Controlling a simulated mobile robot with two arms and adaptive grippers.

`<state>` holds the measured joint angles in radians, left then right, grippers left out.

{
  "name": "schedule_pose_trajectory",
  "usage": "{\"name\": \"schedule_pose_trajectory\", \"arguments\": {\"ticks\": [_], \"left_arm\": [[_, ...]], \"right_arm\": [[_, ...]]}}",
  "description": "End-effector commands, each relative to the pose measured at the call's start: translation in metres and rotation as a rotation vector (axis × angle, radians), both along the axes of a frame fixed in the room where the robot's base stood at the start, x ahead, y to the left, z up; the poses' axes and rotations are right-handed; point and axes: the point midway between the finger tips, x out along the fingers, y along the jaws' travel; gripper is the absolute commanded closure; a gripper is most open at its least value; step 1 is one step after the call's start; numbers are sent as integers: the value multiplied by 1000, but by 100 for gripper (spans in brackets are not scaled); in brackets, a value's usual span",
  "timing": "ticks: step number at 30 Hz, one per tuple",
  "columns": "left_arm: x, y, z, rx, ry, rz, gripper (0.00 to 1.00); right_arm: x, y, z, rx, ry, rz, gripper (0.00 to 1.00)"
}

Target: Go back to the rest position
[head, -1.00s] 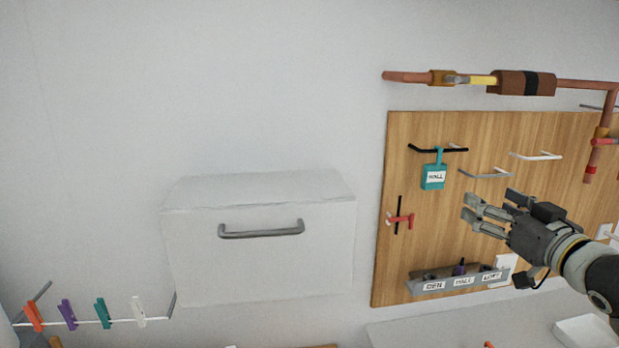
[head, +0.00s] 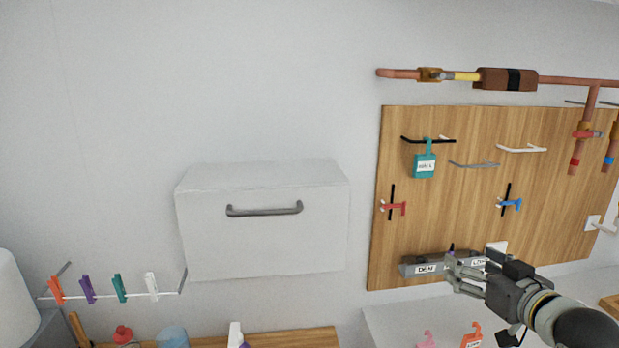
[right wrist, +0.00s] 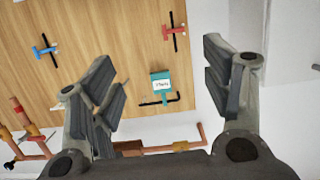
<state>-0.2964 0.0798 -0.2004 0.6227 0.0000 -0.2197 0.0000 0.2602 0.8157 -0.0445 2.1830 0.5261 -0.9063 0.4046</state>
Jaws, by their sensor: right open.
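My right gripper (head: 468,275) is open and empty. In the head view it is at the lower right, in front of the lower part of the wooden pegboard (head: 450,225), and it partly covers the grey labelled holder (head: 422,268). In the right wrist view its two fingers (right wrist: 160,95) are spread wide with nothing between them touching them. A teal tag (head: 424,165) hangs on the black hook of the board; it also shows in the right wrist view (right wrist: 161,86), beyond the fingers. My left gripper is not in view.
A white wall box with a grey handle (head: 264,210) is left of the board. A copper pipe (head: 560,80) runs above it. A line with several clothes pegs (head: 120,287) is at lower left. Orange (head: 472,335) and pink tags stand on the lower right surface.

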Motion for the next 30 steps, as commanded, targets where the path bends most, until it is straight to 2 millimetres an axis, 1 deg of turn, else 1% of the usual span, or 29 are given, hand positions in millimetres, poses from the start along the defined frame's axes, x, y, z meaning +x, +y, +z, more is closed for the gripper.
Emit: {"name": "schedule_pose_trajectory", "arguments": {"ticks": [1, 2, 3, 5, 6, 8, 9, 11, 12, 14, 15, 17, 18, 20, 21, 26, 27, 28, 30], "left_arm": [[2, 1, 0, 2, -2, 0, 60], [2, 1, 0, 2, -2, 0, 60], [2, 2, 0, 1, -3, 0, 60], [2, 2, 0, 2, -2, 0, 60], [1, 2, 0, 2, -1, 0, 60], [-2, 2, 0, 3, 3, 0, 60], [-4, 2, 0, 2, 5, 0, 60], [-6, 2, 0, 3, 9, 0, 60], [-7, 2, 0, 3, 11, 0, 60], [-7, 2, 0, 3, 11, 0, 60], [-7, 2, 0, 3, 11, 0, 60], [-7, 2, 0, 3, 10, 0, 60], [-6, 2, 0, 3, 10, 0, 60], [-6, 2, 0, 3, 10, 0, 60], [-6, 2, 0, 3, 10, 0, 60], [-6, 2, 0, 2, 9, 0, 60], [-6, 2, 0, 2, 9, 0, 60], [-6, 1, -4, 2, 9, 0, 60], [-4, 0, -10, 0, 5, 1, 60]], "right_arm": [[-6, 7, -21, -4, 39, 3, 28], [-9, 9, -31, -11, 58, 1, 28], [-14, 14, -48, -18, 92, 0, 28], [-25, 21, -75, -32, 146, -1, 28], [-35, 27, -96, -43, 191, -3, 28], [-54, 37, -132, -59, 269, -4, 28], [-71, 44, -157, -71, 329, -7, 28], [-99, 54, -192, -90, 421, -8, 28], [-119, 60, -213, -102, 481, -10, 28], [-150, 68, -240, -119, 568, -13, 28], [-169, 73, -255, -129, 623, -15, 28], [-197, 79, -273, -140, 699, -17, 28], [-214, 82, -282, -146, 746, -19, 28], [-239, 87, -294, -154, 810, -21, 28], [-255, 90, -301, -158, 851, -22, 28], [-313, 99, -319, -167, 1003, -26, 28], [-327, 101, -322, -168, 1040, -28, 28], [-326, 101, -332, -174, 1047, -29, 28], [-318, 101, -357, -179, 1048, -27, 28]]}}
